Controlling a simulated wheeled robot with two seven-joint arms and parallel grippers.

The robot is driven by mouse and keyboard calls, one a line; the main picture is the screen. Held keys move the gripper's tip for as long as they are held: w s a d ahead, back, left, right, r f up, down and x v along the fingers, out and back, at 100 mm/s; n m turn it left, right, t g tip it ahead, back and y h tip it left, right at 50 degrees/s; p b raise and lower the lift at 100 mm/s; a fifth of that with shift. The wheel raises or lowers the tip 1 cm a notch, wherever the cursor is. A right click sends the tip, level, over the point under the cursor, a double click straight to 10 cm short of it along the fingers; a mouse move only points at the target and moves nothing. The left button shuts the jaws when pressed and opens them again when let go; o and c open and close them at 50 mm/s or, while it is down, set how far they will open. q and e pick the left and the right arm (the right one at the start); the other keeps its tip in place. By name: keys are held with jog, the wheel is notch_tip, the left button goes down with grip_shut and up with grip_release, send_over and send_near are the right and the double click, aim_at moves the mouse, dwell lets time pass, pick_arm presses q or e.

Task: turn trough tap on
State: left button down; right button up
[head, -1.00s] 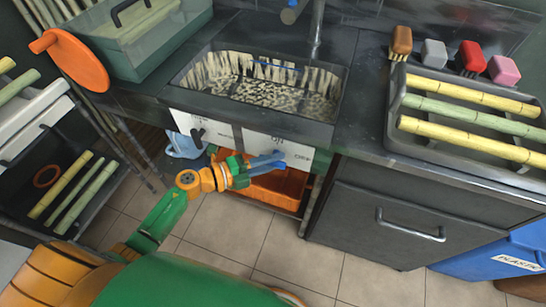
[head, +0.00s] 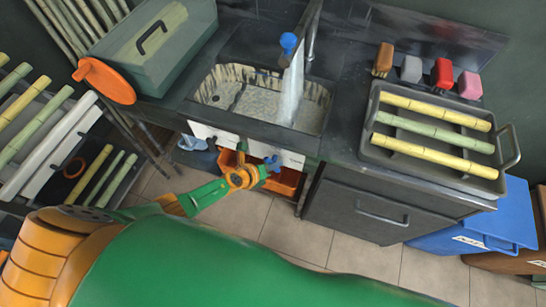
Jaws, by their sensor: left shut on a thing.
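The trough (head: 212,98) is a dark sink with a pale, streaked inside, set in the counter. A pale stream of water (head: 292,92) falls from the spout above into it. A blue tap handle (head: 273,161) sits on the white front panel (head: 290,157) below the trough's rim. My left gripper (head: 264,172) is at this handle and shut on it; its fingers are small and partly hidden by my wrist. The panel's labels are too small to read now. My right gripper is not in view.
A tray of cane (head: 376,125) and several coloured blocks (head: 442,72) are on the right of the counter. A teal box (head: 150,75) and orange disc (head: 104,82) are at left. An orange crate (head: 288,183) sits under the trough. Floor shows in front of the cabinet (head: 350,205).

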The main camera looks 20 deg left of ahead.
pick_arm(q)
jog(key=shift+w+r+m+y+p, duration=0.1)
jog(key=shift+m+y+p, duration=0.3)
jog(key=shift+y+p, duration=0.4)
jog(key=c, duration=0.7)
grip_release()
jog(key=shift+a, duration=0.1)
jog(key=p+v, duration=0.6)
jog(key=v, duration=0.1)
